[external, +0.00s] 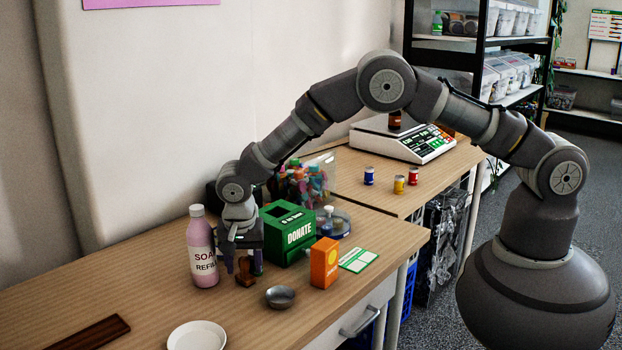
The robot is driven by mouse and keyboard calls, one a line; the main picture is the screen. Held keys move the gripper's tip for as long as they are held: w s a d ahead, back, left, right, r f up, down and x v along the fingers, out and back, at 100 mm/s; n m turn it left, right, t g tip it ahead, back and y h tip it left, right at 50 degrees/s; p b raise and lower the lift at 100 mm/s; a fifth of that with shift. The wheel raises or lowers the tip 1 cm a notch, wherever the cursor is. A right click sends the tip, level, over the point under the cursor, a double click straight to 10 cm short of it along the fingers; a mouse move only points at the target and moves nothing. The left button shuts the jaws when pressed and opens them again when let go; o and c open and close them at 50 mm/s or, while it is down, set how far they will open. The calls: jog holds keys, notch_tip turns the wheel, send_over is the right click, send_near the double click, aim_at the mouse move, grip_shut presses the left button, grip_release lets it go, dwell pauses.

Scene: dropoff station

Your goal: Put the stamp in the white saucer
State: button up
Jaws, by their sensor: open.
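The stamp (246,278) looks like a small brown wooden piece standing on the near table. My gripper (243,264) is open and points down over it. Its fingers are at the stamp's upper part, and they partly hide it. I cannot tell whether they touch it. The white saucer (197,336) lies at the front edge of the picture, below and left of the stamp, and looks empty. Its lower rim is cut off by the frame.
A pink soap refill bottle (202,252) stands close left of my gripper. A green donate box (287,234) is close behind right. A metal bowl (280,297), an orange box (324,262) and a dark wooden tray (93,334) are nearby. Bare tabletop lies between stamp and saucer.

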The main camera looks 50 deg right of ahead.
grip_shut()
